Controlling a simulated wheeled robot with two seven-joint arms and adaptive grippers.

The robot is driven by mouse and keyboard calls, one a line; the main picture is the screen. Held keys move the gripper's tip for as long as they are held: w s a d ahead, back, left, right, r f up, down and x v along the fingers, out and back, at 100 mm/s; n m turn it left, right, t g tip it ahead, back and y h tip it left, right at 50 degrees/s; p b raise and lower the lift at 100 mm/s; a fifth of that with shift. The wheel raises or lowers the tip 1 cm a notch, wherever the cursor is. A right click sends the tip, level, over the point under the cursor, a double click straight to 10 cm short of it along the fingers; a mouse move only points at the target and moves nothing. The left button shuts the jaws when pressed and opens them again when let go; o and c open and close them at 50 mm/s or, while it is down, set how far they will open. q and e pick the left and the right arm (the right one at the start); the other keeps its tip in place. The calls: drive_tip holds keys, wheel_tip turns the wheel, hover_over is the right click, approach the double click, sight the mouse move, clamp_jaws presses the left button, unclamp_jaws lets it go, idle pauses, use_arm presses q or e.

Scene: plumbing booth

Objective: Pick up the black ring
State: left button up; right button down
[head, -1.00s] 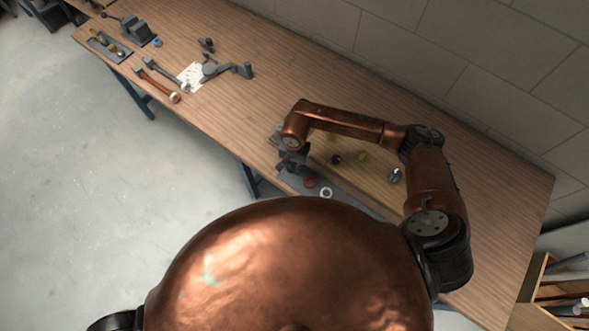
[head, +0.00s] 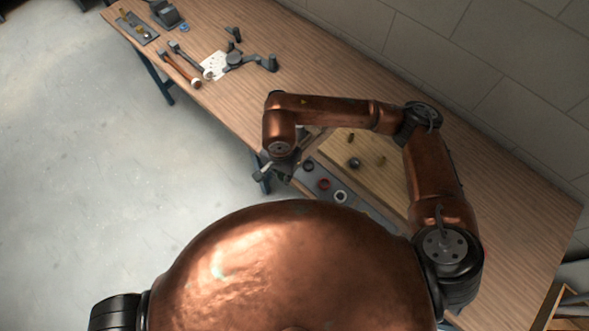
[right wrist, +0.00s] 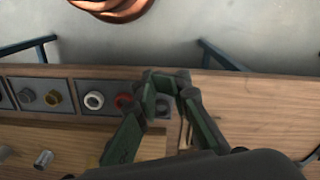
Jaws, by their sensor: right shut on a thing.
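My right gripper (head: 277,172) is raised at the front edge of the bench, left of the parts tray (head: 362,208). In the right wrist view its fingertips (right wrist: 167,82) close together on a small thing, mostly hidden between them, that I cannot identify. In the head view a small black ring (head: 308,165) shows to the right of the gripper, beside the red ring (head: 324,184); I cannot tell its height above the tray. In the right wrist view the fingers cover much of the spot beside the red ring (right wrist: 123,101). My left gripper is out of view.
A white ring (head: 340,196) lies beside the red one. A wooden board (head: 335,150) behind the tray carries small dark and brass fittings. Tools (head: 180,68) and a white sheet (head: 215,66) lie farther left. Bare bench lies between; a block wall stands behind.

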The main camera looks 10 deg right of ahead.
drive_tip(key=shift+s+a+r, duration=0.3)
drive_tip(key=shift+s+a, duration=0.15)
drive_tip(key=shift+a, duration=0.1)
drive_tip(key=c, duration=0.6)
unclamp_jaws()
drive_tip(key=shift+o, duration=0.2)
